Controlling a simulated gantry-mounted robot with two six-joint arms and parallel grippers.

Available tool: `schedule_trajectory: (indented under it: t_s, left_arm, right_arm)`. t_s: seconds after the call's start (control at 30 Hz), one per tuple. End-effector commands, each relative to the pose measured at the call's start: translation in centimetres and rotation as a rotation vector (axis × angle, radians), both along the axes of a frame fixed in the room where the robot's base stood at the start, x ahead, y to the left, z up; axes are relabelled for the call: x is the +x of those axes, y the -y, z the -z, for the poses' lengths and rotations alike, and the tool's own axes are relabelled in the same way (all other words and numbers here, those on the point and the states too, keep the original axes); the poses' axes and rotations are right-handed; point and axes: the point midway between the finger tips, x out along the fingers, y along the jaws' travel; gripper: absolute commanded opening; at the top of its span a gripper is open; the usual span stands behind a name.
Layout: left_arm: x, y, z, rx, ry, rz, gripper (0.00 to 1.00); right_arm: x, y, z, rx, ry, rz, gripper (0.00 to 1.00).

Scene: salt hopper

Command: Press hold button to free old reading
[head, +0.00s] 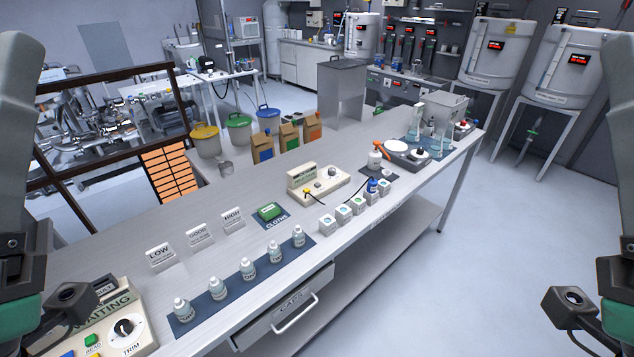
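A cream instrument (112,318) sits at the near left corner of the bench, cut off by the frame's bottom edge. Its panel reads "WAITING". It has a green button (91,340), parts of a blue button (68,354) and a yellow button (95,354), and a black TRIM knob (124,327). A second cream meter (318,184) stands mid-bench with a display, a knob and a dark cable. I cannot read which button is marked hold. My arms show at the left and right edges; their gripper fingers are outside the view.
Several white bottles (248,269) stand on a dark blue mat (204,302) along the front edge. LOW, GOOD and HIGH signs (198,235) stand behind them. The bench between instrument and signs is bare.

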Motion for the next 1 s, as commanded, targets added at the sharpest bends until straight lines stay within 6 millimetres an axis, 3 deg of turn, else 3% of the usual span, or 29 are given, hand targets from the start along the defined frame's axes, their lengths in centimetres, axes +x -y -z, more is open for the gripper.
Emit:
schedule_trajectory:
  t_s: [0.4, 0.47, 0.7, 1.0]
  left_arm:
    - [0.00, 0.00, 0.00, 0.000, 0.000, 0.000, 0.50]
    - [0.00, 0.00, 0.00, 0.000, 0.000, 0.000, 0.43]
    - [0.00, 0.00, 0.00, 0.000, 0.000, 0.000, 0.00]
    - [0.00, 0.00, 0.00, 0.000, 0.000, 0.000, 0.00]
  right_arm:
    - [0.00, 0.00, 0.00, 0.000, 0.000, 0.000, 0.50]
    - [0.00, 0.00, 0.00, 0.000, 0.000, 0.000, 0.50]
    - [0.00, 0.00, 0.00, 0.000, 0.000, 0.000, 0.50]
    - [0.00, 0.00, 0.00, 0.000, 0.000, 0.000, 0.50]
